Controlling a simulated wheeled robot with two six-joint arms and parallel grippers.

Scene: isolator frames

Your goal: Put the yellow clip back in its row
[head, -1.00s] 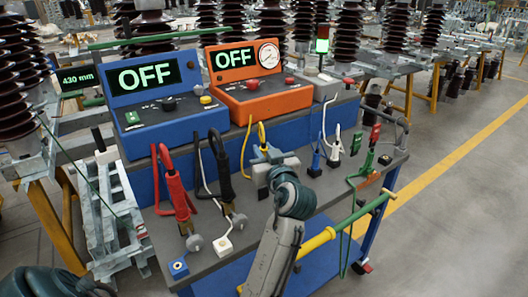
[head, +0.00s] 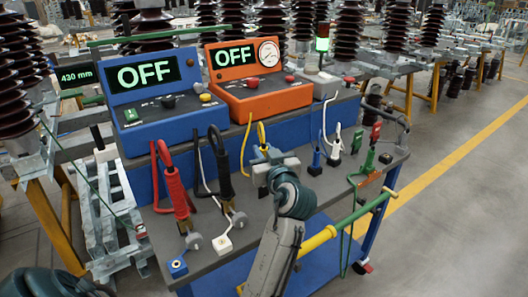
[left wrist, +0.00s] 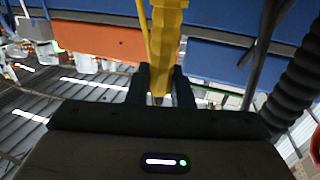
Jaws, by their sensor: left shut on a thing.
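The yellow clip (head: 262,137) stands about upright on the bench's grey top, between the black clips and the blue clip, with its yellow cable curving up behind it. My left gripper (head: 265,158) is shut on it from the front. In the left wrist view the yellow clip (left wrist: 166,35) stands between the two dark fingers of my left gripper (left wrist: 160,88). The clip's lower end is hidden, so I cannot tell whether it touches the bench. My right gripper is not in view.
A blue box (head: 155,130) and an orange box (head: 262,98), both reading OFF, stand behind the row. A green clip (head: 366,162) is at the right. A yellow-green pole (head: 330,233) crosses the bench front. The floor at right is clear.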

